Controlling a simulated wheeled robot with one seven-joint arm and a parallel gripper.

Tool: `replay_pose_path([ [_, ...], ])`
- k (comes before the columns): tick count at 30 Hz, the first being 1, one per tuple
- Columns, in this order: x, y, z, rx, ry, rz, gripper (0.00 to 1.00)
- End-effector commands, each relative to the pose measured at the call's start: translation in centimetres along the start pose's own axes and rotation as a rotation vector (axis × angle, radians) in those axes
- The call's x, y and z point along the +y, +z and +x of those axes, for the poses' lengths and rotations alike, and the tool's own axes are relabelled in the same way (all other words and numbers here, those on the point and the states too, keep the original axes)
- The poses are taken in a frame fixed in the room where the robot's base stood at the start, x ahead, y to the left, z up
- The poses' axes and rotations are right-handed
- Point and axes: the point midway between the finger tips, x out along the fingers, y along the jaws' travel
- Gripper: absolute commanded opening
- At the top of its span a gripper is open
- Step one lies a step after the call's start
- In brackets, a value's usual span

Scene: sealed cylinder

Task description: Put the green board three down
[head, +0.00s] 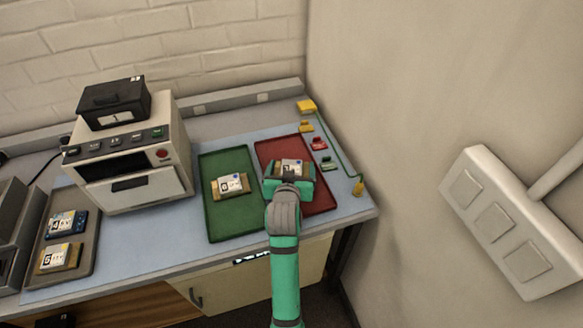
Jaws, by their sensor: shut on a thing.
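My gripper (289,182) is over the red tray (318,196), at the end of my green arm. It is shut on a board (291,167) with a white label and a tan edge. The gripper hides much of this board; its number and colour are too small to tell. I cannot tell whether the board touches the tray. Another board (230,185) with a white label lies on a tan carrier in the green tray (222,220).
A grey tray (84,265) at left holds a blue board (67,224) and a yellow board (59,257). A white oven-like machine (130,165) bears a black box (115,103). Small yellow, red and green clips (318,143) and a yellow block (306,106) line the right edge by the wall.

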Motion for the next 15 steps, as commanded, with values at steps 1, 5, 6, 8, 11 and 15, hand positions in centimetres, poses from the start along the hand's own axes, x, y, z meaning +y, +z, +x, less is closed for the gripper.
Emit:
replay_pose_path([
  [1, 0.0, 0.14, 0.05, 0.0, 0.0, 0.0, 0.61],
  [5, 0.0, 0.18, 0.08, 0.0, 0.0, 0.0, 0.93],
  [6, 0.0, 0.19, 0.08, 0.0, 0.0, 0.0, 0.93],
  [8, 0.0, 0.19, 0.08, 0.0, 0.0, 0.0, 0.93],
  [11, 0.0, 0.18, 0.07, 0.0, 0.0, 0.0, 0.93],
  [15, -0.01, -0.1, -0.19, -0.001, 0.0, 0.0, 0.93],
])
